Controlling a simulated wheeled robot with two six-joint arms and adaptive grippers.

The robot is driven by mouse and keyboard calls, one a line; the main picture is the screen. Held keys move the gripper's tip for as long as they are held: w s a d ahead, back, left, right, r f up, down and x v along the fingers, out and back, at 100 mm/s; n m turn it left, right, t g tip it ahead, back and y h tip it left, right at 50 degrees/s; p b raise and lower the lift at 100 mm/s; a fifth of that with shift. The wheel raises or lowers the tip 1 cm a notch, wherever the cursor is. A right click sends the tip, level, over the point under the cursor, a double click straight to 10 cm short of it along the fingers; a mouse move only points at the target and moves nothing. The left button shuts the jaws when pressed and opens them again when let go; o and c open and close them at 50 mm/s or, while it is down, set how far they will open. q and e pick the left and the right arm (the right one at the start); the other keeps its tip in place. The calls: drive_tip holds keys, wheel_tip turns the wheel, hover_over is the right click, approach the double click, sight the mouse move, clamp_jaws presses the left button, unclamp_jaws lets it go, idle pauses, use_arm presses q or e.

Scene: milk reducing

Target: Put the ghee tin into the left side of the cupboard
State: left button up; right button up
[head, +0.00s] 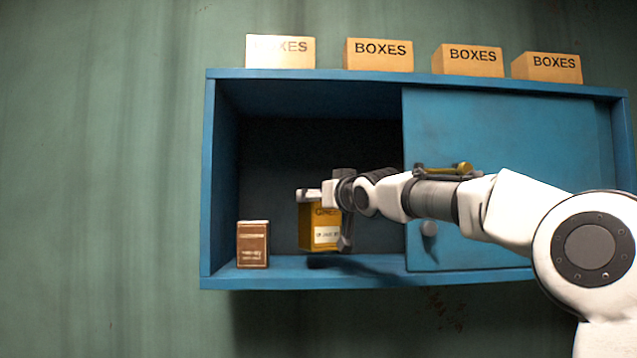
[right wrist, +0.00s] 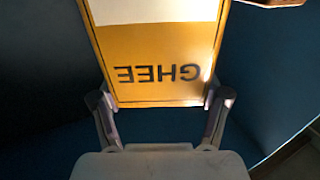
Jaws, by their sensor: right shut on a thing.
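The ghee tin (head: 318,232) is yellow with a white label and is inside the open left part of the blue cupboard (head: 303,273). It is held upright a little above the cupboard floor, with a shadow below it. My right gripper (head: 328,205) is shut on the tin from the right. In the right wrist view the tin (right wrist: 160,75) fills the space between the fingers, with its GHEE lettering upside down. My left gripper is in neither view.
A small brown box (head: 253,244) stands on the cupboard floor left of the tin, with a gap between them. A blue sliding door (head: 510,160) with a round knob covers the right half. Several boxes (head: 378,54) labelled BOXES stand on top of the cupboard.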

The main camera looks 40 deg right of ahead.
drive_tip(key=shift+w+d+r+p, duration=0.15)
drive_tip(key=shift+w+p, duration=0.15)
drive_tip(key=shift+w, duration=0.1)
drive_tip(key=shift+w+d+r+p, duration=0.1)
drive_tip(key=shift+w+r+p, duration=0.05)
drive_tip(key=shift+w+p, duration=0.2)
drive_tip(key=f+b, duration=0.1)
drive_tip(key=w+f+b, duration=0.1)
drive_tip(key=f, duration=0.1)
drive_tip(key=d+f+b, duration=0.1)
drive_tip(key=f, duration=0.1)
drive_tip(key=shift+w+b, duration=0.25)
drive_tip(key=shift+b, duration=0.1)
drive_tip(key=shift+r, duration=0.1)
drive_tip(key=shift+s+a+r, duration=0.2)
drive_tip(key=shift+s+a, duration=0.05)
drive_tip(key=shift+f, duration=0.15)
drive_tip(key=o, duration=1.6)
drive_tip(key=shift+o, duration=1.1)
drive_tip(key=shift+w+d+f, duration=0.1)
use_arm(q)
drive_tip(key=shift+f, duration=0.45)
